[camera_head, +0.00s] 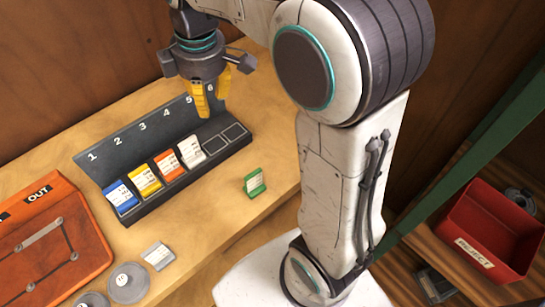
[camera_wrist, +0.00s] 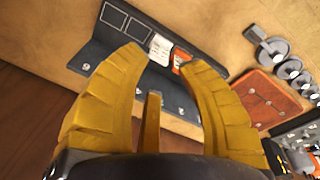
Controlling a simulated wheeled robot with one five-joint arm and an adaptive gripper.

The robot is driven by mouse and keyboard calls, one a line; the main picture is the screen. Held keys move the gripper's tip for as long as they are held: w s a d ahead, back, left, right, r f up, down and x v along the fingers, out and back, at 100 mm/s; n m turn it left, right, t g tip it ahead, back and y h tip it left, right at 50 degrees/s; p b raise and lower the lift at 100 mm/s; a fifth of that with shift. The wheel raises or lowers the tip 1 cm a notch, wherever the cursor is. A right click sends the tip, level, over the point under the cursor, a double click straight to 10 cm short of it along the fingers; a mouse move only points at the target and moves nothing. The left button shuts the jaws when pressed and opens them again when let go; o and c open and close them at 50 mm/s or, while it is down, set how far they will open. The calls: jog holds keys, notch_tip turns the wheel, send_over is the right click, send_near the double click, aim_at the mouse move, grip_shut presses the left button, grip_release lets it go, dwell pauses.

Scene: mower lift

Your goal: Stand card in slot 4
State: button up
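The dark card rack (camera_head: 130,215) lies on the wooden bench with numbers 1 to 6 along its raised back. A white card (camera_head: 191,152) stands in slot 4, beside the orange card (camera_head: 170,165) in slot 3. The yellow card (camera_head: 146,181) is in slot 2 and the blue card (camera_head: 121,197) in slot 1. Slots 5 and 6 (camera_head: 234,132) are empty. My gripper (camera_head: 209,98) is open and empty above the rack's back near numbers 5 and 6. In the wrist view, the white card (camera_wrist: 160,48) shows between the spread yellow fingers, apart from them.
A grey card (camera_head: 158,256) and round grey discs (camera_head: 128,283) lie near the orange OUT case (camera_head: 52,245). A red REJECT bin (camera_head: 490,232) is at the right. A wooden wall rises behind.

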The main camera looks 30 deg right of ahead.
jog(key=s+d+f+m+t, duration=0.1)
jog(key=s+d+m, duration=0.1)
jog(key=s+m, duration=0.4)
jog(key=s+d+f+m+t, duration=0.2)
jog(key=s+m, duration=0.3)
jog(key=s, duration=0.7)
jog(key=shift+d+m, duration=0.3)
jog(key=shift+m, duration=0.1)
